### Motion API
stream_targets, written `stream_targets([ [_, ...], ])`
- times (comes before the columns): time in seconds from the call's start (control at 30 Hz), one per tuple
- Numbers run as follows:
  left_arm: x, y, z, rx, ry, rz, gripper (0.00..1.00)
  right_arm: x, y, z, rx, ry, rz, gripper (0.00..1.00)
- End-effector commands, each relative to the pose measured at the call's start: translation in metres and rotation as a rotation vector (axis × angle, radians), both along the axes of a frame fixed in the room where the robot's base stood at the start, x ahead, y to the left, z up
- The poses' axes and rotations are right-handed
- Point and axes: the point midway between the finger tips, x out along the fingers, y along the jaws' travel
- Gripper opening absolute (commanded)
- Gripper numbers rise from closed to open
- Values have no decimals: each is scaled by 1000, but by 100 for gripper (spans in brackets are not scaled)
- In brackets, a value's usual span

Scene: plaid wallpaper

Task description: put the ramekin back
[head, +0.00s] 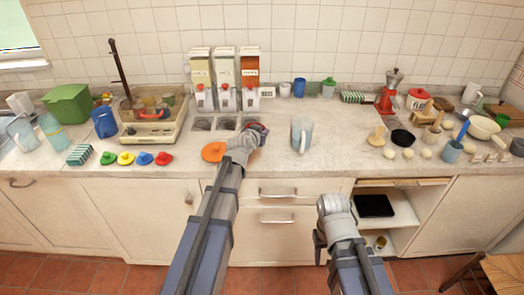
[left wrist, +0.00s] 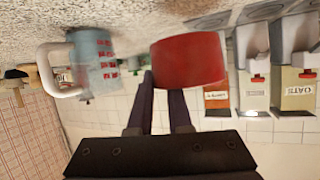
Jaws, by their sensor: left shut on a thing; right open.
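My left gripper (head: 250,136) is shut on a red, round ramekin (left wrist: 188,60). In the left wrist view its two dark fingers (left wrist: 160,90) meet the ramekin's side. In the head view only a small red part of the ramekin (head: 259,127) shows past the gripper, in front of the dispensers. Three dispensers (head: 225,72) with white, cream and orange fronts stand against the wall. Round recesses (head: 202,124) lie in the counter below them, the right one partly hidden by my gripper. My right gripper (head: 319,240) is open and empty, low in front of the drawers.
A pale blue mug (head: 302,134) stands right of my left gripper, and shows upside down in the left wrist view (left wrist: 95,62). An orange disc (head: 213,151) lies left of the gripper. Several coloured lids (head: 126,158) lie further left.

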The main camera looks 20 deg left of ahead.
Motion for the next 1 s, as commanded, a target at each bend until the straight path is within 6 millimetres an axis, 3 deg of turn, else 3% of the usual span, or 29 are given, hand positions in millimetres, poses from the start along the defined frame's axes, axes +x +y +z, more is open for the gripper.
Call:
stream_targets([
  [0.03, 0, 0, -15, 0, -1, 0, 0, 0, 0, -15, 0, 0, 0, 50],
  [0.07, 0, 0, -18, 0, -1, 0, 0, 0, 0, -18, 0, 0, 0, 50],
  [0.37, 0, 0, -22, 0, -1, 0, 0, 0, 0, -23, 0, 0, 0, 50],
  [0.7, 0, 0, -58, 0, -1, 0, 0, 0, 0, -58, 0, 0, 0, 50],
  [1.0, 0, 0, -57, 0, -1, 0, 0, 0, 0, -57, 0, 0, 0, 50],
])
